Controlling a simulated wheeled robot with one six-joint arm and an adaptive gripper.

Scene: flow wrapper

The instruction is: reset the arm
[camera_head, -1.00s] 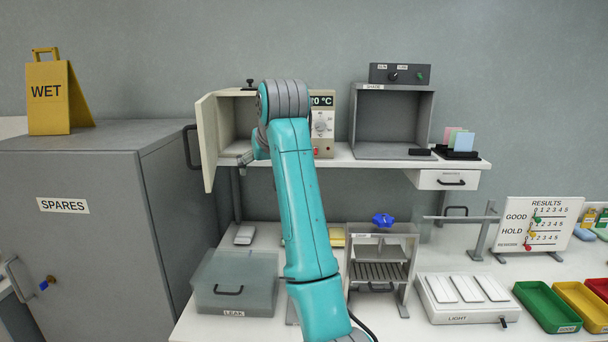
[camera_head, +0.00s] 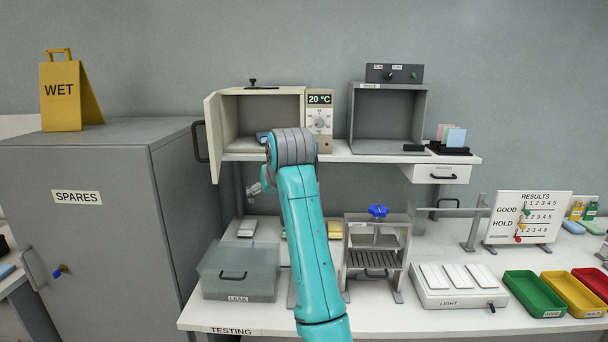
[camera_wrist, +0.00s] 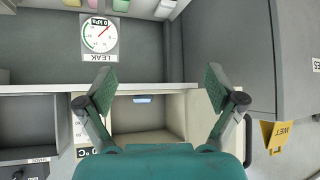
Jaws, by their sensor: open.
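My teal arm rises through the middle of the head view, its upper joint in front of the shelf edge. My gripper (camera_wrist: 160,88) is open and empty in the wrist view, its two fingers wide apart. In the head view only a small grey part of the gripper (camera_head: 262,184) shows left of the arm, below the shelf; the rest is hidden. The cream oven (camera_head: 262,107) has its door (camera_head: 214,135) open to the left. A small blue item (camera_head: 262,136) lies inside the oven, partly hidden by my arm; it also shows in the wrist view (camera_wrist: 142,99).
A grey SPARES cabinet (camera_head: 90,220) stands left, with a yellow WET sign (camera_head: 72,90) on top. The bench holds a LEAK box (camera_head: 238,272), a press with a blue knob (camera_head: 377,212), a LIGHT panel (camera_head: 452,290) and coloured trays (camera_head: 535,293). An open grey chamber (camera_head: 388,117) sits on the shelf.

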